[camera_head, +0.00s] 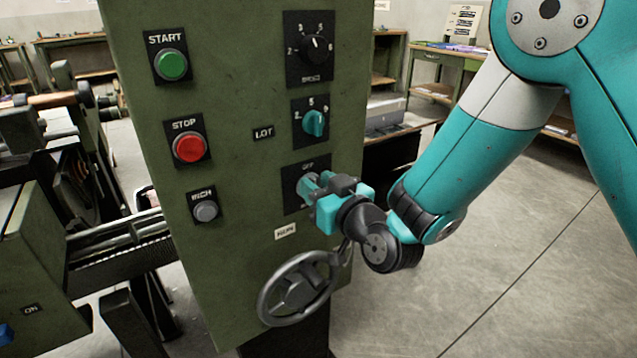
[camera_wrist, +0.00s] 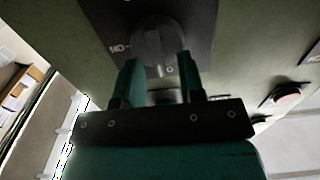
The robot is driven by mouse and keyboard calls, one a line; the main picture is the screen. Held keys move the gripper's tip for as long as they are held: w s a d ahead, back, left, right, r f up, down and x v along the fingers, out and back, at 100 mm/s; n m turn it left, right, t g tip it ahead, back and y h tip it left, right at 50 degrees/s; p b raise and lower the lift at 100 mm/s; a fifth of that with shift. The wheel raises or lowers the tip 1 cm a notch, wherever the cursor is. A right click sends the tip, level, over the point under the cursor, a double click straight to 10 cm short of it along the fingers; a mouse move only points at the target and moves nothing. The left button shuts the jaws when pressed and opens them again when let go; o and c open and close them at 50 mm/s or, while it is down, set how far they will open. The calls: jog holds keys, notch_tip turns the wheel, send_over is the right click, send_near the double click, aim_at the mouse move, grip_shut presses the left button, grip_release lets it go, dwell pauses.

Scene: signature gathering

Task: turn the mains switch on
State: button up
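The mains switch is a dark rotary knob on a black plate (camera_head: 291,170) low on the green control panel (camera_head: 245,160). "OFF" is printed at the top of the plate, and a small label that seems to read "MAIN" (camera_head: 285,231) sits below. My gripper (camera_head: 312,186) is in front of the plate and hides most of the knob in the head view. In the wrist view the knob (camera_wrist: 157,38) shows beyond and between my two spread fingertips (camera_wrist: 157,58), with an upside-down "ON" mark beside it. I cannot tell whether the fingers touch it.
Two more rotary knobs (camera_head: 317,47) (camera_head: 315,122) are above the switch. Green start (camera_head: 173,64), red stop (camera_head: 189,147) and grey inch (camera_head: 206,211) buttons are on the left. A handwheel (camera_head: 299,289) sticks out just below my gripper. The floor to the right is clear.

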grip_shut()
jog(key=shift+w+d+f+m+b, duration=0.15)
jog(key=shift+d+f+m+b, duration=0.15)
jog(key=shift+m, duration=2.65)
jog(key=shift+w+d+f+m+b, duration=0.15)
jog(key=shift+w+f+m+b, duration=0.1)
jog(key=shift+m, duration=2.75)
jog(key=shift+w+d+f+m+b, duration=0.1)
jog(key=shift+d+f+m+b, duration=0.2)
jog(key=shift+m, duration=2.65)
jog(key=shift+o, duration=0.2)
grip_release()
